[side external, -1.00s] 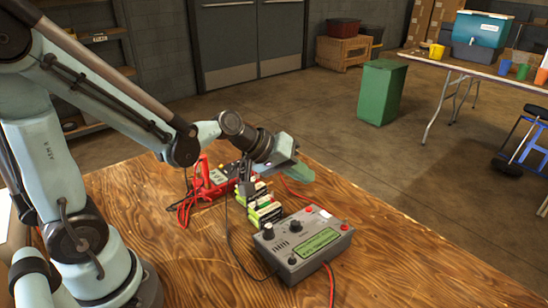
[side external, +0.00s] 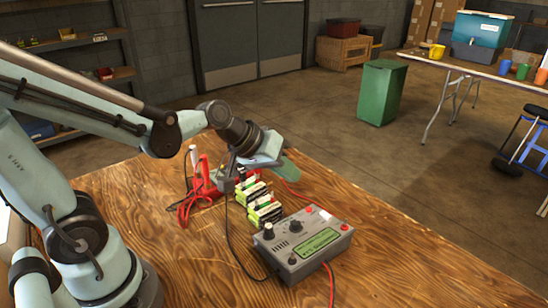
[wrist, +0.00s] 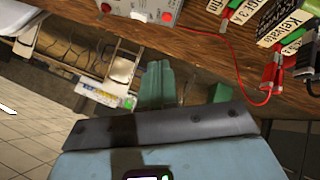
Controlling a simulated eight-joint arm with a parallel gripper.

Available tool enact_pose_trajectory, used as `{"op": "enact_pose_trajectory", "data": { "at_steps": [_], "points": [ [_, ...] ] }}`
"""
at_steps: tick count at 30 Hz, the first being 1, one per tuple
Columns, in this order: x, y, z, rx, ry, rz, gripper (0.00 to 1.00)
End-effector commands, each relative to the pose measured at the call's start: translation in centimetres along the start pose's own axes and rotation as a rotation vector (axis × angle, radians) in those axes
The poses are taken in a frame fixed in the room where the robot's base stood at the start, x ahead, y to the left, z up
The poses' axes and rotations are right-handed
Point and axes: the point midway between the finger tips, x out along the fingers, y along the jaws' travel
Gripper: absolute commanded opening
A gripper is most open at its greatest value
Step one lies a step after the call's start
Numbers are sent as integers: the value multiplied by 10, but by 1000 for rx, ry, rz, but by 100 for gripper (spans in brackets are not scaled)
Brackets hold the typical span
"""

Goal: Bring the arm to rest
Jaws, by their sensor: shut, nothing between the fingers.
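My gripper (side external: 291,168) hangs above the far part of the wooden table (side external: 150,225), behind the battery packs. Its green fingers are shut and empty; they also show in the wrist view (wrist: 157,84). Two green-and-white battery packs (side external: 265,212) stand on the table, below and in front of my gripper. In the wrist view, battery packs (wrist: 290,27) with printed labels show at the upper right. The grey charger (side external: 308,246) with a green screen sits in front of them, apart from my gripper. Part of a grey box (wrist: 146,10) shows at the wrist view's top edge.
Black and red cables run from the charger. A green bin (side external: 382,92) and a folding table (side external: 470,68) stand beyond. The table's right side is clear.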

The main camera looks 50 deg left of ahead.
Motion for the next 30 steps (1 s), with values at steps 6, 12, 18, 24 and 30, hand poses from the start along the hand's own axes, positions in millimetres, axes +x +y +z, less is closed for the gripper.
{"op": "enact_pose_trajectory", "data": {
  "at_steps": [6, 12, 18, 24, 30],
  "points": [
    [-38, -14, 21, 226, -19, -137, 0],
    [-62, -28, 34, 383, -32, -234, 0],
    [-71, -35, 39, 446, -38, -274, 0],
    [-71, -35, 39, 450, -38, -276, 0],
    [-71, -35, 39, 448, -38, -276, 0]
  ]
}}
